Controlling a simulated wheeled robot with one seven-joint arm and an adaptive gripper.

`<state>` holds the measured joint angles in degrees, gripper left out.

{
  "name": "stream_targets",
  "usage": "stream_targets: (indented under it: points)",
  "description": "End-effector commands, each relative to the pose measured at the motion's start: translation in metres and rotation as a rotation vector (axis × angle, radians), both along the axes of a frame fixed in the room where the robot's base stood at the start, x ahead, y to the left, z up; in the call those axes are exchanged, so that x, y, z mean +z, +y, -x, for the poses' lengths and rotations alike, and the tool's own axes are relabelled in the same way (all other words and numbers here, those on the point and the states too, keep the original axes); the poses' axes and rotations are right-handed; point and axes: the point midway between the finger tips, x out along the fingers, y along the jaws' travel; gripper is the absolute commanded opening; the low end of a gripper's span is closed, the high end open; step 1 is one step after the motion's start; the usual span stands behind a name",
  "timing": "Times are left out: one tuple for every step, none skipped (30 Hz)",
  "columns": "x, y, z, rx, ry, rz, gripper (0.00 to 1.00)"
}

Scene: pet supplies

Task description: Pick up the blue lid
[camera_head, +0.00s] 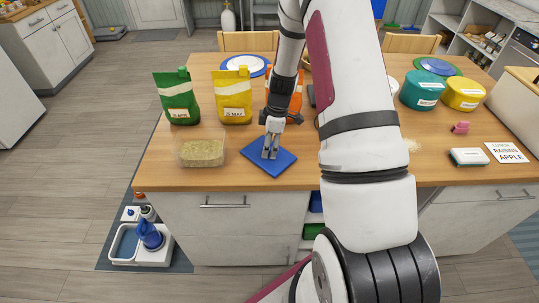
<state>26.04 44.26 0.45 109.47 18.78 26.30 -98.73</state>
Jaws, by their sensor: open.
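The blue lid (255,159) is a flat, square-cornered blue piece. It lies on the wooden tabletop near the front edge, turned at an angle. My gripper (269,155) points down over the middle of the lid, with its fingertips at or just above the lid's surface. The jaws are open, and I see nothing held between them. Whether the fingertips touch the lid cannot be told from this view. A clear container (201,150) of tan pellets stands just left of the lid, with no lid visible on it.
A green bag (178,100) and a yellow bag (233,98) stand behind the container. An orange bag is partly hidden behind my arm. Teal (421,91) and yellow tubs (463,94), a small pink item (460,127) and a white card (506,153) are on the right.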

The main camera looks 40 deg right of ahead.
Motion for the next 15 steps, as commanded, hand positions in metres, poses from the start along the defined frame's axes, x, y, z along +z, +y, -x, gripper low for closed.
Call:
stream_targets:
  points:
    - [-0.0046, 0.0007, 0.0006, 0.000, 0.002, -0.001, 0.47]
    - [-0.0065, 0.0009, 0.0003, 0.000, 0.002, -0.001, 0.47]
    - [-0.0081, 0.0009, -0.0001, 0.001, 0.001, 0.000, 0.47]
    - [-0.0088, 0.0010, -0.0004, 0.001, 0.000, 0.000, 0.47]
    - [-0.0092, 0.0009, -0.0007, 0.001, -0.001, 0.001, 0.47]
    - [-0.0094, 0.0009, -0.0009, 0.001, -0.001, 0.001, 0.47]
    - [-0.0094, 0.0008, -0.0010, 0.001, -0.001, 0.001, 0.47]
    - [-0.0094, 0.0009, -0.0011, 0.001, -0.001, 0.001, 0.47]
    - [-0.0094, 0.0009, -0.0011, 0.001, -0.001, 0.001, 0.47]
    - [-0.0094, 0.0009, -0.0011, 0.001, -0.001, 0.001, 0.47]
    - [-0.0093, 0.0009, -0.0010, 0.001, -0.001, 0.001, 0.45]
    - [-0.0093, 0.0009, -0.0010, 0.001, -0.001, 0.001, 0.36]
    - [-0.0093, 0.0009, -0.0010, 0.001, -0.001, 0.001, 0.29]
    - [-0.0093, 0.0009, -0.0010, 0.001, -0.001, 0.001, 0.23]
    - [-0.0093, 0.0011, -0.0009, 0.001, -0.001, 0.001, 0.14]
